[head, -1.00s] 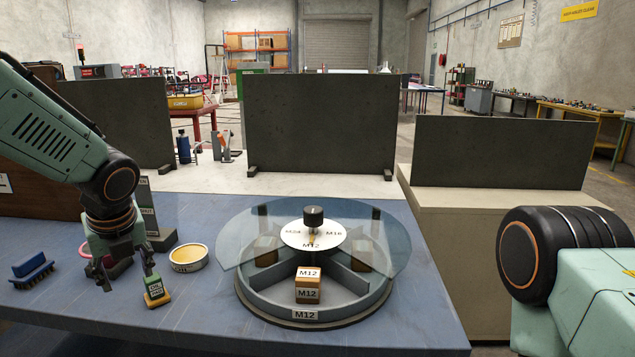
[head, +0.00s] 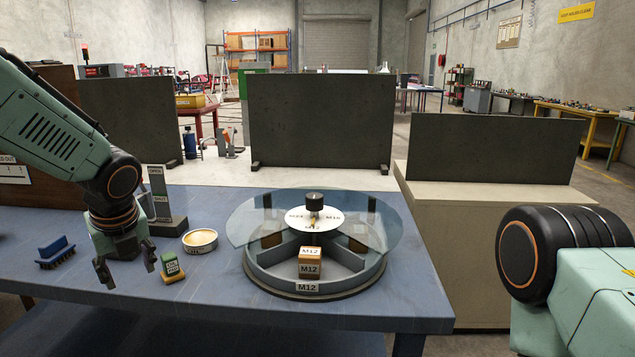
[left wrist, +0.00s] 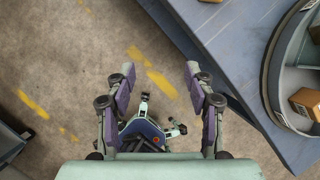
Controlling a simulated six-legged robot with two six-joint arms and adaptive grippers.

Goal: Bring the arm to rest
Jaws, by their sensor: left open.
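My left gripper (head: 128,270) is open and empty at the left of the head view, fingers pointing down near the blue table's front left part. In the left wrist view its two fingers (left wrist: 160,85) are spread apart with nothing between them; floor and the table's edge show beyond. The round divided tray (head: 263,279) stands on the table to the gripper's right, apart from it. A clear disc cover with a black knob (head: 314,201) lies over it. A box labelled M12 (head: 310,262) sits in its front compartment. My right gripper is not in view.
A small green and yellow block (head: 172,267) stands close to the right of my left gripper. A grey upright stand (head: 160,204) is behind the gripper. The table's front right is clear.

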